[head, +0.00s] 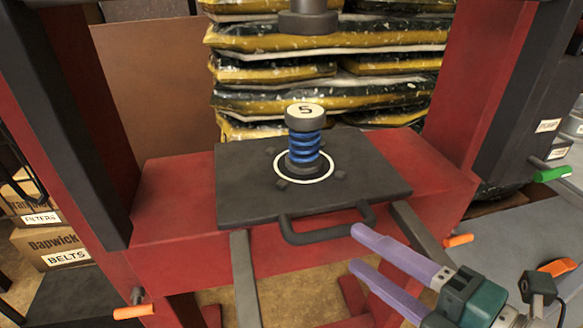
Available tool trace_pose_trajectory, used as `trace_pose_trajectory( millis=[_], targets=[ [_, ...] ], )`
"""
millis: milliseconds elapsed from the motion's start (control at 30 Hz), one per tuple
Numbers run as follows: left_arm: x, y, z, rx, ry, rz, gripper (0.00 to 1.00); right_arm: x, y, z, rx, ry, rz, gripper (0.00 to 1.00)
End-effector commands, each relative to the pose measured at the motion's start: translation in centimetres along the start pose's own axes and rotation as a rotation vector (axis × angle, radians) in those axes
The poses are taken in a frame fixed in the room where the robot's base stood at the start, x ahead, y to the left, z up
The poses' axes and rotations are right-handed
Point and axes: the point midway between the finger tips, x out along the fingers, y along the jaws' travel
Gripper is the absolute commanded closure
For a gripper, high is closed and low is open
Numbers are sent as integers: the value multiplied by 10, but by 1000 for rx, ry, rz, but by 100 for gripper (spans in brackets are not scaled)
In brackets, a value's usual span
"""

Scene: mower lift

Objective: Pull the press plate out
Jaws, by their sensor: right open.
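The black press plate (240,185) lies on the red press bed, with a dark loop handle (325,236) at its front edge. A blue spring part with a round cap marked 5 (305,142) stands upright inside a white ring on the plate. My right gripper (358,250) has purple fingers and is open. Its fingertips are close to the right end of the handle, one above the other in the picture. I cannot tell whether they touch the handle. Nothing is between the fingers. My left gripper is not in view.
Two grey rails (245,280) run forward from under the plate. The dark press ram (308,18) hangs above the spring part. Red and black posts flank the bed. Orange-handled pins (134,311) are at lower left and right. Stacked bags (325,70) stand behind; boxes (50,248) are at left.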

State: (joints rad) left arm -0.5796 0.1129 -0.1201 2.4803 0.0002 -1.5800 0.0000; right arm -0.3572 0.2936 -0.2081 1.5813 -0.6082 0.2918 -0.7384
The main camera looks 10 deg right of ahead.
Motion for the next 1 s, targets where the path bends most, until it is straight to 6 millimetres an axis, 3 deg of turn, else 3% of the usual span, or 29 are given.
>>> trace_pose_trajectory(
  millis=[100, 300, 700, 1000],
  targets=[
    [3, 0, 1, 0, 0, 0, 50, 25, 0, 0, 0, 0, 3, 50],
    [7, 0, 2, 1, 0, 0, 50, 53, -1, 0, 2, -1, 0, 50],
    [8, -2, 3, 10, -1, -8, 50, 64, 0, 0, 2, -1, -1, 50],
    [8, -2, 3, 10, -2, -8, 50, 63, 0, 0, 2, -1, -1, 82]
  ],
)
